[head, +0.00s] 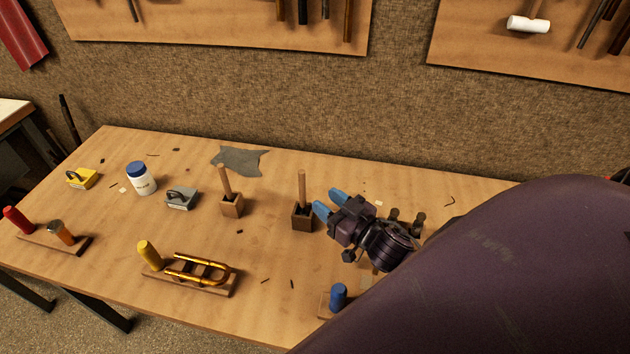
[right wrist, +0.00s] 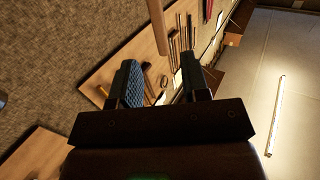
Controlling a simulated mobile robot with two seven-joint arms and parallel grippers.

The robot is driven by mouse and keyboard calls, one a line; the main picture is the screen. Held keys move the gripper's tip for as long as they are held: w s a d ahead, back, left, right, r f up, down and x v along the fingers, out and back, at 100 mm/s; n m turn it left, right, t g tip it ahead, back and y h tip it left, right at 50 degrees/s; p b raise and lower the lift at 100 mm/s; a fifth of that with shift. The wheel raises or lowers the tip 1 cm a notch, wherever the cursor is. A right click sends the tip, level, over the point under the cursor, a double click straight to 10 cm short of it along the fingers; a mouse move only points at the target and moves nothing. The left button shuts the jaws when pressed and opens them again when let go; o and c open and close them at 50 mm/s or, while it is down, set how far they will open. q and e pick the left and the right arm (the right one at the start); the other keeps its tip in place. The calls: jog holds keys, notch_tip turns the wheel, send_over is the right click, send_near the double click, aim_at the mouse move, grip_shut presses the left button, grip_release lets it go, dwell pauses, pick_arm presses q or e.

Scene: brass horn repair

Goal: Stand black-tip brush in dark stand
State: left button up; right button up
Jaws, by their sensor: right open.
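A dark brown stand (head: 302,219) is on the bench near the middle. A brush with a plain wooden handle (head: 302,186) stands upright in it; its tip is hidden inside, so I cannot see its colour. A lighter wooden stand (head: 232,208) to the left holds a second, slightly tilted handle (head: 224,180), its tip hidden too. My right gripper (head: 329,203) is open and empty, its blue-padded fingers just right of the dark stand and apart from the upright handle. In the right wrist view, a wooden handle (right wrist: 157,24) shows beyond the open fingers (right wrist: 163,84). My left gripper is out of view.
A brass slide on a rack (head: 190,284) and a blue-capped holder (head: 338,297) are in front. Bench between is mostly clear.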

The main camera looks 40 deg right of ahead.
jog(key=shift+s+d, duration=0.1)
jog(key=shift+s, duration=0.8)
